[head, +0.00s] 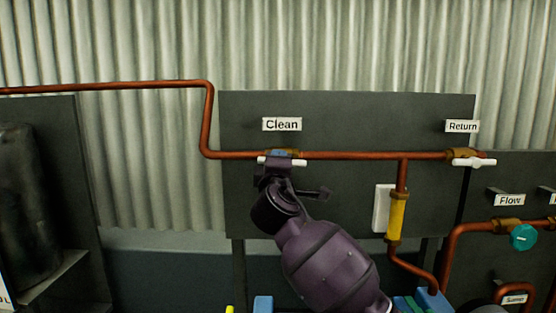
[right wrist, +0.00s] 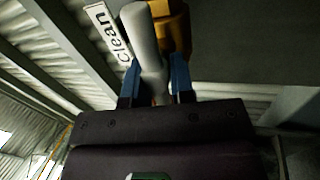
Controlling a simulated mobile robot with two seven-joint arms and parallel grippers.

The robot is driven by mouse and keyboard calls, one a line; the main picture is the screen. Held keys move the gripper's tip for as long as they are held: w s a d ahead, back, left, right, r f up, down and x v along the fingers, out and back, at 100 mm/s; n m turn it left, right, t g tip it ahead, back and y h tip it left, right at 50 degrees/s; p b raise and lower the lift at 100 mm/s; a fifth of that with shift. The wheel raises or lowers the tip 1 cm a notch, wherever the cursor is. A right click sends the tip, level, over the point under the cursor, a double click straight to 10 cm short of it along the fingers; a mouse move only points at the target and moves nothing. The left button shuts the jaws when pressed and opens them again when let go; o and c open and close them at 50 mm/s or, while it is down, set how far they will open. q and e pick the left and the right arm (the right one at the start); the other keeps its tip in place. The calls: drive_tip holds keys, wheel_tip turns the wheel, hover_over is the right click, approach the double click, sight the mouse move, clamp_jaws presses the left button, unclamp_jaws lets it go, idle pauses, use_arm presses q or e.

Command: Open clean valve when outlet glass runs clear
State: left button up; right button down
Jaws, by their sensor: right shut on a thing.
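The clean valve's white handle (head: 300,162) lies roughly level along the copper pipe, below the "Clean" label (head: 282,124). My right gripper (head: 280,156) is at this handle, its blue fingers shut on it. In the right wrist view the gripper (right wrist: 156,86) has a finger on each side of the pale handle (right wrist: 148,45), next to the brass valve body (right wrist: 176,25). The outlet glass (head: 396,216) is a yellow, upright tube in front of a white plate. My gripper hides most of the clean valve in the head view. My left gripper is out of view.
The return valve's white handle (head: 474,162) lies level under the "Return" label (head: 462,126). A teal flow knob (head: 523,237) is at the far right. A copper pipe (head: 350,155) crosses the dark panel (head: 350,112). A dark cylinder (head: 28,205) stands at left.

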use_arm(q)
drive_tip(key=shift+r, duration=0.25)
use_arm(e)
drive_tip(key=shift+d+r+n, duration=0.1)
drive_tip(key=shift+r+n, duration=0.4)
drive_tip(key=shift+n, duration=0.2)
drive_tip(key=c, duration=1.2)
unclamp_jaws()
drive_tip(key=shift+c, duration=0.2)
drive_tip(key=shift+o, duration=0.8)
drive_tip(key=shift+f, duration=0.2)
drive_tip(key=shift+f, duration=0.1)
drive_tip(key=shift+s+f, duration=0.1)
drive_tip(key=shift+s, duration=0.15)
use_arm(q)
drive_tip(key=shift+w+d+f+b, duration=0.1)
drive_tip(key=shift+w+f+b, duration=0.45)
drive_tip(key=shift+b, duration=0.6)
use_arm(e)
drive_tip(key=v, duration=1)
drive_tip(key=shift+d, duration=0.1)
